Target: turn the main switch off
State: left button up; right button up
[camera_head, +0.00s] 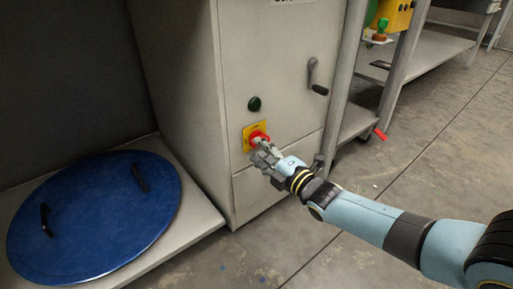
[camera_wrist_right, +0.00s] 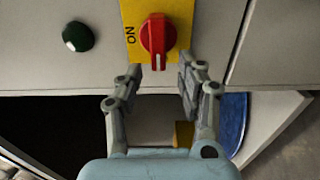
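The main switch is a red rotary knob (camera_head: 258,137) on a yellow plate (camera_head: 247,136), on the front of a grey cabinet. In the right wrist view the knob (camera_wrist_right: 157,35) has a small white mark at its lower end, and the plate (camera_wrist_right: 184,18) shows the word ON at its left edge. My right gripper (camera_head: 264,152) is at the knob in the head view. In the right wrist view the gripper (camera_wrist_right: 162,72) is open, its fingertips apart just below the knob's lower end. Contact cannot be told. My left gripper is not in view.
A dark green button (camera_head: 254,104) sits above the plate. A crank handle (camera_head: 316,78) sticks out at the cabinet's upper right. A blue round lid (camera_head: 95,215) with two black handles lies on a ledge at left. Bare floor (camera_head: 400,185) lies at right.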

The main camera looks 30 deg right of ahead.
jog(key=s, duration=0.9)
jog(key=shift+s+d, duration=0.35)
